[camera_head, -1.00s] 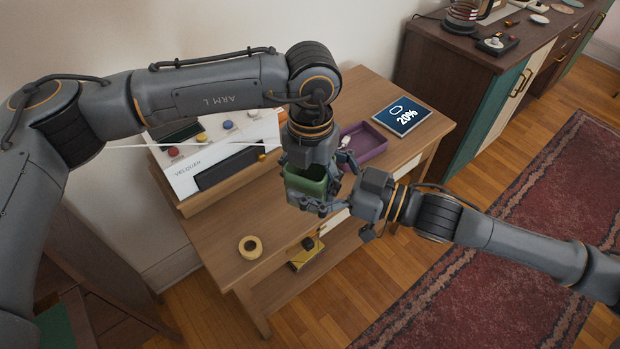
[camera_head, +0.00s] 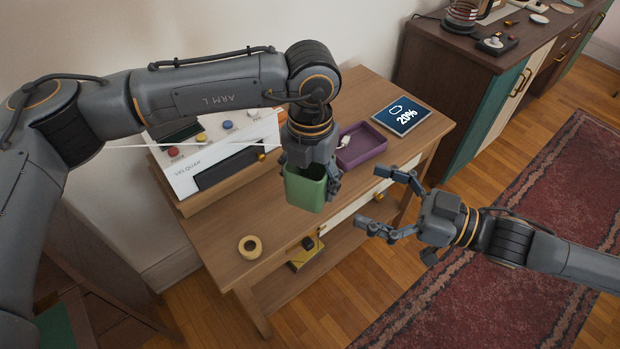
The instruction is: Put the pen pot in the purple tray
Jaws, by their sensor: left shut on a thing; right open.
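The green pen pot (camera_head: 304,192) is held upright by my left gripper (camera_head: 312,172), which is shut on it from above. The pot is over the wooden desk, in front of the purple tray, and its inside looks dark. The purple tray (camera_head: 373,153) lies on the desk behind and to the right of the pot.
A white panel with coloured knobs (camera_head: 205,165) stands at the desk's back left. A dark cabinet (camera_head: 440,80) stands behind at right.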

